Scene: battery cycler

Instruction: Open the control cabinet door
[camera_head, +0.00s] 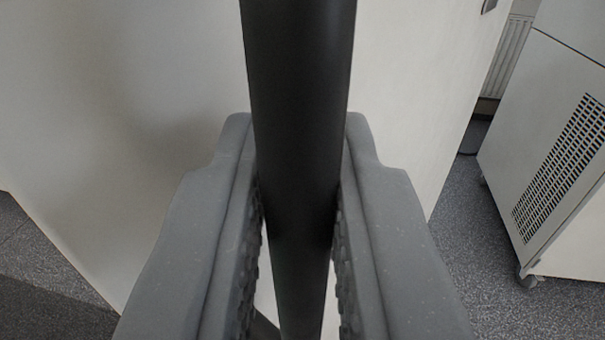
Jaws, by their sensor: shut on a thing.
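A black round bar handle (300,90) runs top to bottom through the middle of the view. My gripper (298,165) is shut on the handle, with one grey finger on each side of it. Behind the handle is a pale panel (420,90), which appears to be the control cabinet door. Its lower edge slants down at the left and its right edge slants at the right. The ends of the handle and any hinge are out of view.
A white wheeled cabinet (545,120) with a black vent grille stands at the right, apart from the panel. Grey speckled floor (490,270) shows between them and at the lower left (45,280). A ribbed radiator-like surface (508,55) is at the back right.

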